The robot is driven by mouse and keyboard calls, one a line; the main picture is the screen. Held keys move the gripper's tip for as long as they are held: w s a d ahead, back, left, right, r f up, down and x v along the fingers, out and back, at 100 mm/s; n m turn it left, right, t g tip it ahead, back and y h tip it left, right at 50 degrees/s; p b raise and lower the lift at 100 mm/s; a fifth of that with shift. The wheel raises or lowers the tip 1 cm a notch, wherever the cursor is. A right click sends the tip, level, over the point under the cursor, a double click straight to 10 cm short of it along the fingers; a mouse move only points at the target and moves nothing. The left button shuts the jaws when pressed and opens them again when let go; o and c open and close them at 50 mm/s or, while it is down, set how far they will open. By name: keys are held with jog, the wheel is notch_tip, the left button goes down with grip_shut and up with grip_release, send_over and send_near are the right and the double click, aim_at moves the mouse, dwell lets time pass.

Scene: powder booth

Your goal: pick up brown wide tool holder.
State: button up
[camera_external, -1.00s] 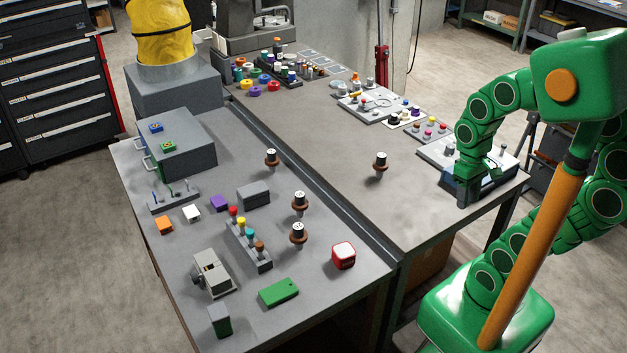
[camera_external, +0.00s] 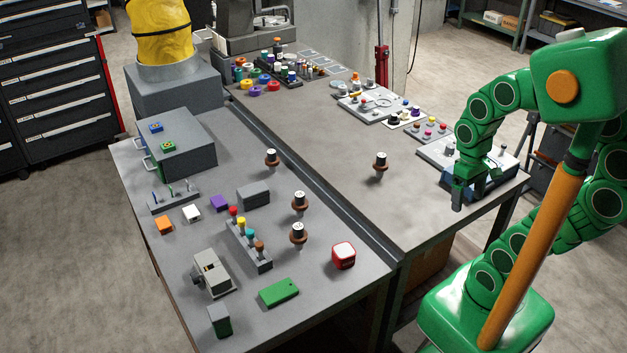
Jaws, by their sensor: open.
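Several tool holders with a brown wide flange and a pale top stand upright. One (camera_external: 380,166) stands alone on the right-hand table; others are on the left table: one at the back (camera_external: 271,159), one in the middle (camera_external: 299,204) and one nearer the front (camera_external: 298,236). I cannot tell which one the task names. My gripper (camera_external: 462,203) points down, open and with nothing seen between its fingers, at the right edge of the right-hand table. It is to the right of the lone tool holder, well apart from it, and beside a blue-and-grey fixture.
A panel with knobs (camera_external: 432,129) and a white-topped fixture (camera_external: 440,151) line the right table's far edge.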

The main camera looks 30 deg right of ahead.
jog(key=w+a, duration=0.5)
jog(key=w, duration=0.6)
jog(key=m+t, duration=0.1)
jog(key=t, duration=0.1)
send_over(298, 226)
jog(key=f, duration=0.8)
jog(key=shift+s+d+f, duration=0.15)
jog(key=shift+s+f, duration=0.1)
jog(key=shift+f, duration=0.15)
jog(key=shift+a+f, duration=0.25)
jog(key=shift+f, duration=0.2)
jog(key=shift+w+d+f, duration=0.1)
jog(key=shift+f, duration=1.7)
jog(key=shift+w+d+f, duration=0.1)
jog(key=shift+f, duration=1.7)
jog(key=shift+c, duration=0.5)
